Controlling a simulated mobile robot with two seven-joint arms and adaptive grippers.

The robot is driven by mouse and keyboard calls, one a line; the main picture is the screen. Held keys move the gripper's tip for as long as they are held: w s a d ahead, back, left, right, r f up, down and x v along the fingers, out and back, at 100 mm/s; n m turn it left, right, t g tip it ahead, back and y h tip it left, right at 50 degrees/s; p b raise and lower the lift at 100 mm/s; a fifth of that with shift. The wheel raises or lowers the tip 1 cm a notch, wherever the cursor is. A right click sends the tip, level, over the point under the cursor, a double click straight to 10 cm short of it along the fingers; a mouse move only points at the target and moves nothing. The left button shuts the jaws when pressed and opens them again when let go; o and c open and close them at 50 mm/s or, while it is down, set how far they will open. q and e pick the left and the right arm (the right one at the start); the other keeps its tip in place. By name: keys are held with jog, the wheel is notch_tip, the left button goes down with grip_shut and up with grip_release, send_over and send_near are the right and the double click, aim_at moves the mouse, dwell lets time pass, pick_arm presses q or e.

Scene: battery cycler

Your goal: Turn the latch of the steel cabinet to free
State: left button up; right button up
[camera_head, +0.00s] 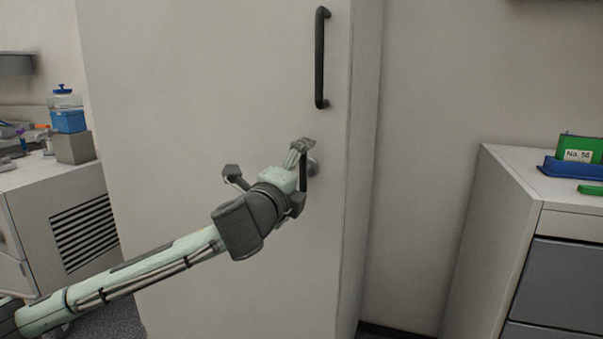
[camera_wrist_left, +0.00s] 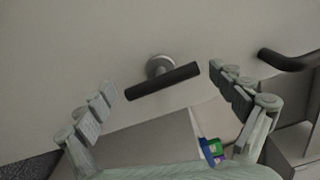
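The steel cabinet (camera_head: 200,90) is a tall, pale cabinet with its door shut. Its latch (camera_head: 303,172) is a short dark bar on a round grey base, below the long handle, and stands about upright in the head view. In the left wrist view the latch (camera_wrist_left: 165,81) lies between the fingers, with clear gaps on both sides. My left gripper (camera_head: 268,160) is open in front of the latch; its spread fingers also show in the left wrist view (camera_wrist_left: 163,84). One finger partly covers the latch in the head view. My right gripper is not in view.
A long dark door handle (camera_head: 320,58) stands above the latch; it also shows in the left wrist view (camera_wrist_left: 290,61). A low vented cabinet (camera_head: 85,232) stands left. A drawer unit (camera_head: 490,220) with a blue tray (camera_head: 573,169) stands right. Bare wall lies between.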

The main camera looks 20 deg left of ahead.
pick_arm(q)
jog(key=shift+s, duration=0.15)
jog(key=s, duration=0.7)
jog(key=shift+a, duration=0.15)
jog(key=w, duration=0.7)
jog(key=shift+r, duration=0.1)
jog(key=shift+w, duration=0.25)
jog(key=shift+s+n, duration=0.1)
jog(key=shift+n, duration=0.6)
